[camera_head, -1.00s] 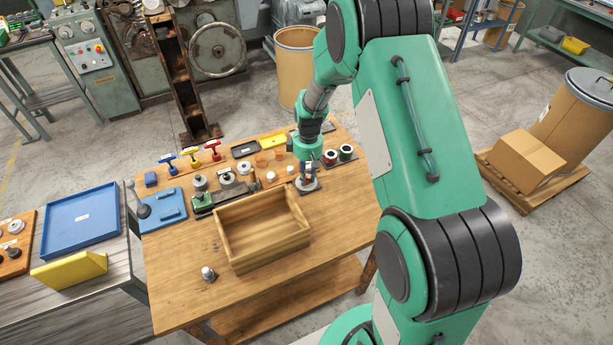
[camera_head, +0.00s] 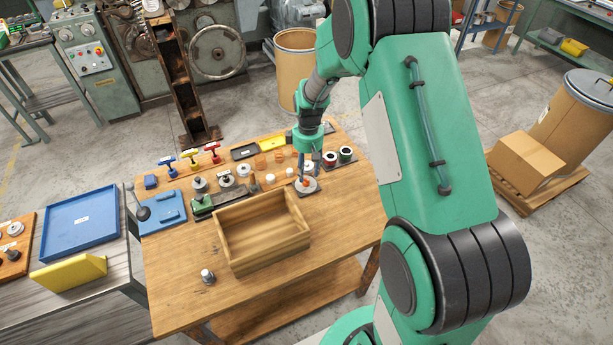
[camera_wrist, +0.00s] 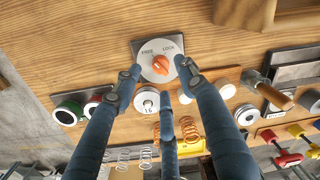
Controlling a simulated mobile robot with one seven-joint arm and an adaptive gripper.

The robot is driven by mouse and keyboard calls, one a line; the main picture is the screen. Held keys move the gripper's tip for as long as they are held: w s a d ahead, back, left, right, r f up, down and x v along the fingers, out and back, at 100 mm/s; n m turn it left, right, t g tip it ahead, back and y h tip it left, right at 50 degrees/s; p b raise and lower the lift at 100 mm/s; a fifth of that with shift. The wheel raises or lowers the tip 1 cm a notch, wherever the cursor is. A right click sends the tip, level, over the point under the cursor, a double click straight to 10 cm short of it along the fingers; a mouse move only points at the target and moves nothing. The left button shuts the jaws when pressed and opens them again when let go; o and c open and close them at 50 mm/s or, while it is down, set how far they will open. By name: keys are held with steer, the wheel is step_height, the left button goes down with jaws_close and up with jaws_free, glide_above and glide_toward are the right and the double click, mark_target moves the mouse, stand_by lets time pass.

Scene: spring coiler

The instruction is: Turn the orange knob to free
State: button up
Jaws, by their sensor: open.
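The orange knob (camera_wrist: 160,65) sits on a white round dial on a square grey plate (camera_wrist: 143,46), marked FREE at left and LOCK at right in the wrist view. I cannot tell for sure which mark it points to. In the head view the knob (camera_head: 304,182) is near the right back part of the table. My gripper (camera_head: 304,164) is above it, open and empty. In the wrist view the blue fingers of my gripper (camera_wrist: 157,80) are spread around the dial, with one fingertip over its right side. The fingers look apart from the knob.
An open wooden box (camera_head: 262,232) stands left of and in front of the dial. Two dark-rimmed spools (camera_head: 338,157) are to the right. Springs (camera_wrist: 190,130) and a small marked cylinder (camera_wrist: 146,99) are close by. The table front right is clear.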

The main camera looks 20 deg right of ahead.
step_height(320, 180, up, 8)
steer(key=shift+d+f, duration=0.15)
steer(key=shift+f, duration=0.1)
steer(key=shift+w, duration=0.1)
stand_by(0.4)
step_height(320, 180, up, 11)
steer(key=m+t, duration=0.1)
glide_above(307, 179)
steer(key=s+a, duration=0.3)
steer(key=s, duration=0.1)
steer(key=s+a+r+m+t, duration=0.2)
steer(key=s+a+r, duration=0.1)
steer(key=s+r, duration=0.6)
steer(key=s+a+r+m+t, duration=0.1)
steer(key=s+r, duration=0.3)
steer(key=s, duration=0.5)
steer(key=s+a+r+m+t, duration=0.2)
steer(key=s+a+r, duration=0.2)
steer(key=s, duration=0.6)
steer(key=shift+s+a+m, duration=0.15)
steer(key=shift+s+m, duration=0.15)
steer(key=shift+r, duration=0.1)
